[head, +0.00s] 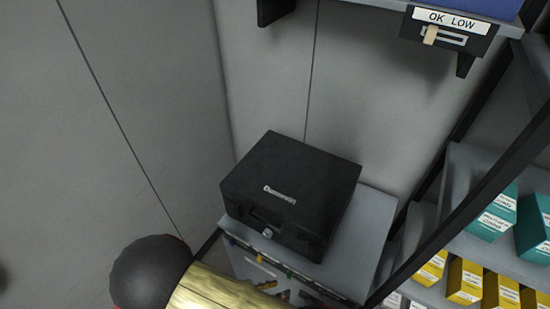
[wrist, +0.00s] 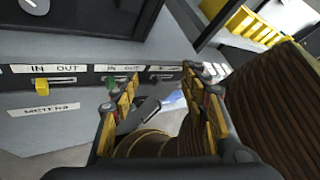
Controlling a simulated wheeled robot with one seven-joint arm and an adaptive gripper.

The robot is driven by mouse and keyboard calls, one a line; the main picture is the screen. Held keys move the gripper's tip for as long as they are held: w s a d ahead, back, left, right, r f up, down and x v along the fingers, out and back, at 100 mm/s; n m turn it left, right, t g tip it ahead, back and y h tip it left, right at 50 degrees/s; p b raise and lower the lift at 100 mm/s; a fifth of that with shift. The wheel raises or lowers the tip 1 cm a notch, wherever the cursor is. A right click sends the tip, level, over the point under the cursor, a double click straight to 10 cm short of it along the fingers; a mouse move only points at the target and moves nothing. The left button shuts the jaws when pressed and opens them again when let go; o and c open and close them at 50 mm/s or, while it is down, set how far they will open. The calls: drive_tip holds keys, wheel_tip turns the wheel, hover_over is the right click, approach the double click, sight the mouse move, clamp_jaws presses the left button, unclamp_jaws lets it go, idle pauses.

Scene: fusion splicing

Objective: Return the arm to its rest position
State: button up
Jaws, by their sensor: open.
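My gripper (wrist: 160,80) shows in the wrist view with its two orange and dark fingers spread apart. Nothing is held between the fingertips. Beyond them is a grey panel (wrist: 60,108) with "IN OUT" labels, a yellow slider (wrist: 41,87) and a green slider (wrist: 112,80). The gripper is not in the head view.
In the head view a black case (head: 290,190) sits shut on a grey cabinet (head: 370,225). A shelf with an "OK LOW" slider plate (head: 447,35) is above right. Racks at right hold teal boxes (head: 495,215) and yellow boxes (head: 465,287). The left wall is bare.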

drive_tip(key=d+r+m+g+y+b, duration=0.25)
drive_tip(key=r+m+y, duration=0.25)
drive_tip(key=r+m, duration=0.45)
drive_tip(key=d+r+m+g+y+b, duration=0.15)
drive_tip(key=r+m+g+y, duration=0.3)
drive_tip(key=r+m, duration=0.5)
drive_tip(key=d+r+m+t+y+b, duration=0.2)
drive_tip(key=d+r+m+t, duration=0.5)
drive_tip(key=d+r+m, duration=0.3)
drive_tip(key=shift+w+d+r+y, duration=0.4)
drive_tip(key=shift+d+r, duration=1.25)
drive_tip(key=shift+d, duration=0.85)
drive_tip(key=shift+o, duration=0.3)
